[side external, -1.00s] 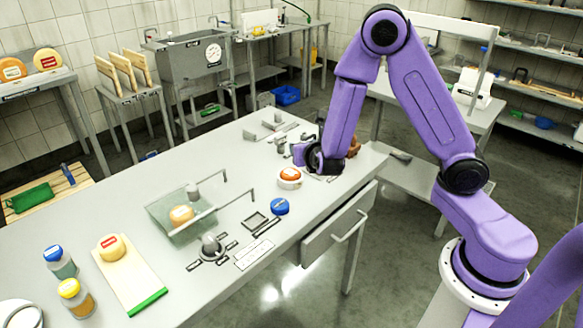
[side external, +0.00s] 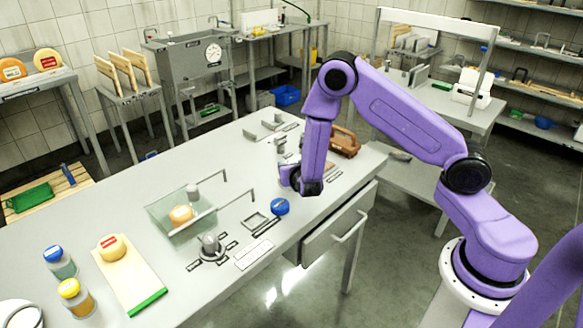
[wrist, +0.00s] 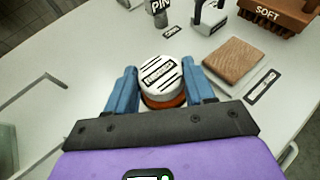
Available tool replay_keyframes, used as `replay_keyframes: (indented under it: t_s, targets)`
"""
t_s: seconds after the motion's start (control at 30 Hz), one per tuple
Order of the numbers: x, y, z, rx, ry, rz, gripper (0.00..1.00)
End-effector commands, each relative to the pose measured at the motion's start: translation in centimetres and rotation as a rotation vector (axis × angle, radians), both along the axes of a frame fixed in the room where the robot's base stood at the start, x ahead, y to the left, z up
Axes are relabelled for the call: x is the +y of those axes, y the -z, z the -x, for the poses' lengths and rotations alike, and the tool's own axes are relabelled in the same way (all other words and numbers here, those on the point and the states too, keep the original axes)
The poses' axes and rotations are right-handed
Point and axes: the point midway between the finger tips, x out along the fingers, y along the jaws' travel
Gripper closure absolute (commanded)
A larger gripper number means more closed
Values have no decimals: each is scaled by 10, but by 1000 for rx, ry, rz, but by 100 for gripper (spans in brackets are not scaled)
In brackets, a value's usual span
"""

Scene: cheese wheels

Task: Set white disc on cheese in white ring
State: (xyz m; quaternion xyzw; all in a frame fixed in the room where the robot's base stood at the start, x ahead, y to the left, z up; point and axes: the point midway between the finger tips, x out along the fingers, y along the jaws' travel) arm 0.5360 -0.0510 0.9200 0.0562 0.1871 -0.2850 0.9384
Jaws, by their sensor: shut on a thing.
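The white disc (wrist: 160,72), with dark stripes and a label, is between the two blue fingers of my gripper (wrist: 162,88) in the wrist view. My gripper is shut on it. Part of the orange-red cheese (wrist: 165,102) shows just below the disc's near edge; I cannot tell whether they touch. In the side view my gripper (side external: 288,184) is low over the table, where it hides the cheese and the disc.
A clear tray (side external: 172,226) stands to the left. A brown brush (wrist: 280,16) and a wooden block (wrist: 234,62) lie to the right in the wrist view.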

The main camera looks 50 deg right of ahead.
Motion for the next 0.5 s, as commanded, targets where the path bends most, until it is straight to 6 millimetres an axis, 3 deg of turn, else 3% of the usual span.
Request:
replay_keyframes:
  t_s: [0.37, 0.4, 0.47, 0.5]
  targets:
    - [1, 3, 0, -2, -1, -1, 76]
    - [1, 3, 0, -2, -1, -1, 44]
    - [1, 3, 0, -2, -1, -1, 24]
    - [1, 3, 0, -2, -1, -1, 21]
